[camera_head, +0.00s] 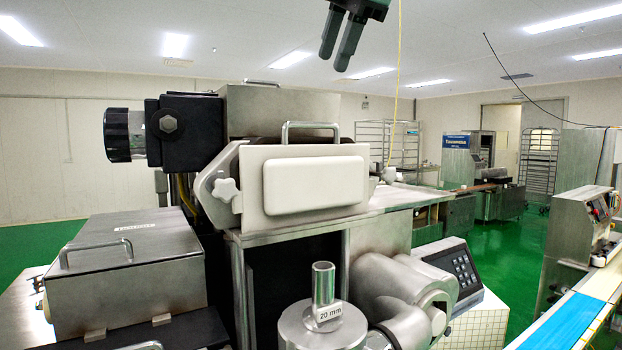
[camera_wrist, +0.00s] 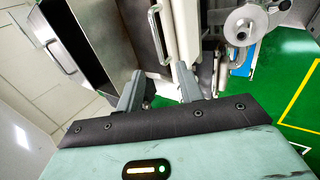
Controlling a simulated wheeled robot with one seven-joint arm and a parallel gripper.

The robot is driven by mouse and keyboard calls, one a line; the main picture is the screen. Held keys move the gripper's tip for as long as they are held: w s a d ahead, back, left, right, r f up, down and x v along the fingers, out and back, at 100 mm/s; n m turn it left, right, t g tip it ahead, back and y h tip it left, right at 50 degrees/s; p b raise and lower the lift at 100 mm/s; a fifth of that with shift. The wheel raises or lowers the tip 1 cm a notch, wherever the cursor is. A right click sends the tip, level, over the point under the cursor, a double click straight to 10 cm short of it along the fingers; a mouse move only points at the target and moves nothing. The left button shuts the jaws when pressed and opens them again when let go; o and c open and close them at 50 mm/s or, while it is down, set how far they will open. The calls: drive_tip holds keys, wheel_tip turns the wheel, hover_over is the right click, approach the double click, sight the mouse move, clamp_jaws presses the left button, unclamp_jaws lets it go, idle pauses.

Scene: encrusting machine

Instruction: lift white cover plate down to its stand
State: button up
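The white cover plate (camera_head: 315,185) stands upright on the front of the encrusting machine, with a raised rounded panel on its face. A metal handle (camera_head: 310,130) rises from its top edge. A white star knob (camera_head: 225,189) sits at its left side. My gripper (camera_head: 341,62) is above the plate, open and empty, pointing down and clear of the handle. In the wrist view my gripper (camera_wrist: 160,82) has its two fingers apart, and the plate (camera_wrist: 187,30) with its handle lies beyond the fingertips. I cannot make out a stand for the plate.
A metal cylinder labelled 20 mm (camera_head: 323,285) stands below the plate. A lidded metal box (camera_head: 130,275) with a handle is at the left, a keypad panel (camera_head: 455,268) at the right. A blue conveyor belt (camera_head: 565,325) lies at far right. Green floor is open behind it.

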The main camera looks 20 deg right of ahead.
drive_tip(key=d+x, duration=0.1)
drive_tip(key=x, duration=0.6)
drive_tip(key=p, duration=0.3)
hover_over(316, 157)
drive_tip(key=shift+w+d+f, duration=0.1)
drive_tip(key=shift+w+f, duration=0.1)
drive_tip(key=shift+f, duration=0.75)
drive_tip(key=shift+w+d+f, duration=0.1)
drive_tip(key=shift+w+f, duration=0.05)
drive_tip(key=shift+f, duration=0.85)
clamp_jaws()
drive_tip(key=shift+r, duration=0.15)
